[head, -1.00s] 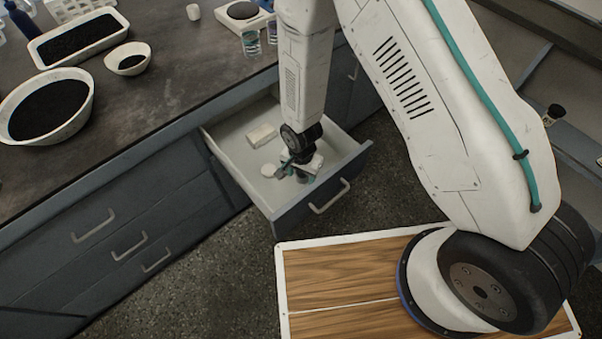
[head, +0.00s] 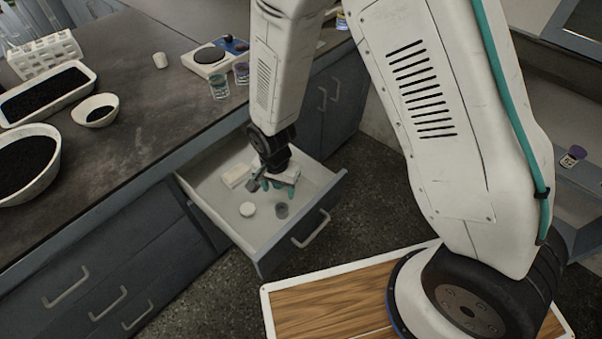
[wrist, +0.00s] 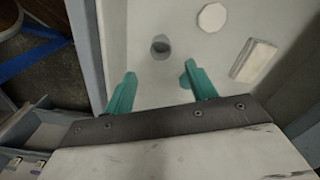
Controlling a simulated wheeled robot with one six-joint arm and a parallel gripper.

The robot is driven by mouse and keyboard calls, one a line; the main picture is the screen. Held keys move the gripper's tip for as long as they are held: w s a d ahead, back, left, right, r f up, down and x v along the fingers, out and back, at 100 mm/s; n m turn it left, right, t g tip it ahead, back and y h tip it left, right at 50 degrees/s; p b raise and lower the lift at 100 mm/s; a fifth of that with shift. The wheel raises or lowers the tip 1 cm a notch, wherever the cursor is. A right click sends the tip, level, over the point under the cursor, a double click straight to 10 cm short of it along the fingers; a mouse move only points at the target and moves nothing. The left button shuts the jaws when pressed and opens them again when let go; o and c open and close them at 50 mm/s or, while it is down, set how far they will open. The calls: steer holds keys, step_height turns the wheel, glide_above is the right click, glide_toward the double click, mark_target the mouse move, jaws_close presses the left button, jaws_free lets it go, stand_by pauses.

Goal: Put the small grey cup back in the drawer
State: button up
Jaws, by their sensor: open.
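The small grey cup (head: 281,210) stands in the open drawer (head: 222,219), near its front side. In the wrist view the cup (wrist: 160,47) stands upright on the drawer floor, beyond the fingertips and apart from them. My gripper (head: 265,184) is over the drawer with its teal fingers spread and nothing between them. In the wrist view the two fingers of my gripper (wrist: 160,72) are wide apart, with the cup ahead of the gap.
A white round lid-like piece (head: 247,209) and a white block (head: 237,175) lie in the drawer beside the cup. The counter (head: 130,85) holds bowls of dark grains, a tray and a scale (head: 215,58). Bare drawer floor surrounds the cup.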

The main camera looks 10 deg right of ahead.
steer(key=d+r+n, duration=0.1)
steer(key=d+r, duration=0.2)
steer(key=r, duration=0.4)
steer(key=s+d+r+n, duration=0.1)
steer(key=d+r, duration=0.3)
steer(key=r, duration=0.4)
steer(key=d+r+n, duration=0.1)
steer(key=d+r, duration=0.2)
steer(key=r, duration=0.4)
steer(key=s+d+r+n, duration=0.1)
steer(key=s+d+r, duration=0.4)
steer(key=s+r, duration=0.2)
steer(key=s+d+r+n+t, duration=0.1)
steer(key=s+d+r+n, duration=0.1)
steer(key=s+d+r, duration=0.4)
steer(key=shift+s+r+n, duration=0.3)
steer(key=shift+s+r, duration=0.55)
steer(key=shift+s, duration=1.65)
